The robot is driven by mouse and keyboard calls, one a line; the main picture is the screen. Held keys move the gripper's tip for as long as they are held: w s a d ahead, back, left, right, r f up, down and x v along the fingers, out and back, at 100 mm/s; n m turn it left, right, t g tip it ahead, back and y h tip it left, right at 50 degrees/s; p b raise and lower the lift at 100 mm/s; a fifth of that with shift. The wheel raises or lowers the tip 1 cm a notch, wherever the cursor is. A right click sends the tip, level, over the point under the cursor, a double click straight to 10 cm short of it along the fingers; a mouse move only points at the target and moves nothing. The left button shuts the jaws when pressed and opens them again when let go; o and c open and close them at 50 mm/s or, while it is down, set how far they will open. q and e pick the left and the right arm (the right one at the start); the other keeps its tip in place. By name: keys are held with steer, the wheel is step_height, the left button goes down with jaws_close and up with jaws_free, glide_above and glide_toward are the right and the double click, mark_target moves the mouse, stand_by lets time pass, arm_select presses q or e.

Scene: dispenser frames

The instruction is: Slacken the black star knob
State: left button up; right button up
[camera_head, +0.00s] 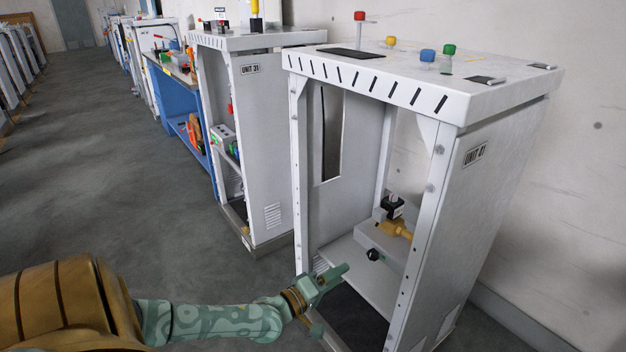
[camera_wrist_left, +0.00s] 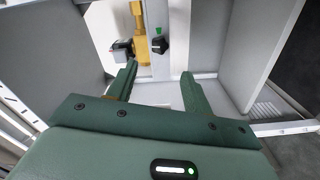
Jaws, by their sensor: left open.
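The black star knob (camera_head: 374,254) is on the front of a grey block inside the open frame marked UNIT 41, beside a brass fitting (camera_head: 396,229). The knob also shows in the left wrist view (camera_wrist_left: 159,45), beyond the fingertips and between their lines. My left gripper (camera_head: 333,276) is at the open front of the frame, to the left of and below the knob in the head view. It also shows in the left wrist view (camera_wrist_left: 158,75), with its two green fingers apart and nothing between them. The knob is apart from the fingers. My right gripper is not in view.
The frame's front post (camera_head: 427,200) stands to the right of the knob, and its left post (camera_head: 299,180) stands beyond my gripper. A grey shelf (camera_head: 365,275) lies below the knob. Another frame, UNIT 31 (camera_head: 262,160), stands to the left. Open floor (camera_head: 100,180) lies farther left.

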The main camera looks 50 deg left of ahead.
arm_select(q)
steer(key=s+p, duration=0.1)
steer(key=s, duration=0.5)
steer(key=shift+a, duration=0.25)
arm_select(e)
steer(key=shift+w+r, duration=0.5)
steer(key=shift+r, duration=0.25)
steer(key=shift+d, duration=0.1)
